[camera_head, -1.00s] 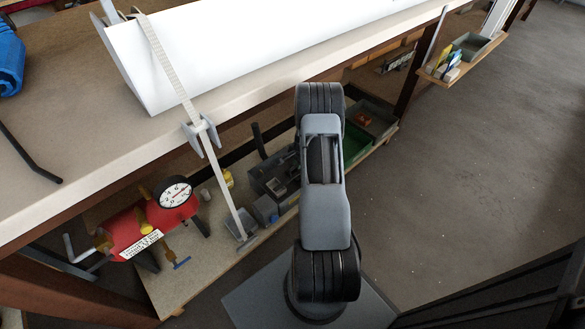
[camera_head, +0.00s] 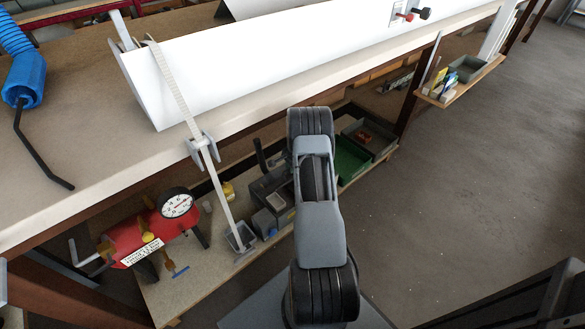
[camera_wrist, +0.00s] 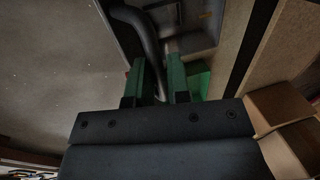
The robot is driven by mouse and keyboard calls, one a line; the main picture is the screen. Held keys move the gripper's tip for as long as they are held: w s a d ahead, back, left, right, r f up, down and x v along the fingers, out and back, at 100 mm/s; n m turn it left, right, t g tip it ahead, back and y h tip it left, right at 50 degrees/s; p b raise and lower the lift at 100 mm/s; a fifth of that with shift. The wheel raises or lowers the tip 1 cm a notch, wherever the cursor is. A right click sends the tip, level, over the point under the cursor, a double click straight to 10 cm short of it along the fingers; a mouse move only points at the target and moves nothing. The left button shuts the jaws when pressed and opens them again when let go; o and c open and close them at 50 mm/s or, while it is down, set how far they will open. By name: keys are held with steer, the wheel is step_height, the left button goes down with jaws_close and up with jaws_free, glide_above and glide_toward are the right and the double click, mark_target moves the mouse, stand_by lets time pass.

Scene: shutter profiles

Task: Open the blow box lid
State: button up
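A long white trough-like body (camera_head: 290,55) lies along the bench in the head view, with a slatted strap (camera_head: 178,88) over its left end. I cannot tell for certain whether it is the blow box, and no separate lid stands out. Red and black knobs (camera_head: 412,15) sit at its far end. In the wrist view, the green-and-black fingers of my gripper (camera_wrist: 158,82) stand apart. A dark curved bar (camera_wrist: 150,45) shows between or behind them, and I cannot tell whether it touches them. The head view does not show my gripper.
The bench (camera_head: 70,185) runs along the left. Below it, a lower shelf (camera_head: 185,280) carries a red device with a gauge (camera_head: 150,232), grey bins (camera_head: 270,195) and a green tray (camera_head: 350,160). A blue coiled hose (camera_head: 22,75) lies at left. Grey floor (camera_head: 460,180) at right is clear.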

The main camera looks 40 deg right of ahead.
steer(key=o, duration=0.4)
steer(key=shift+r, duration=0.25)
steer(key=v, duration=0.1)
steer(key=p+v, duration=0.1)
steer(key=shift+w+r, duration=0.2)
steer(key=shift+r, duration=0.1)
steer(key=s+a+r+p, duration=0.1)
steer(key=s+a+r, duration=0.1)
steer(key=s+r, duration=0.1)
steer(key=s+a+r+p, duration=0.1)
steer(key=s+a+r, duration=0.1)
steer(key=s, duration=0.3)
steer(key=s+a+r+p, duration=0.2)
steer(key=s+a+r, duration=0.1)
steer(key=s+r, duration=0.1)
steer(key=shift+s+a+r, duration=0.1)
steer(key=shift+r, duration=0.3)
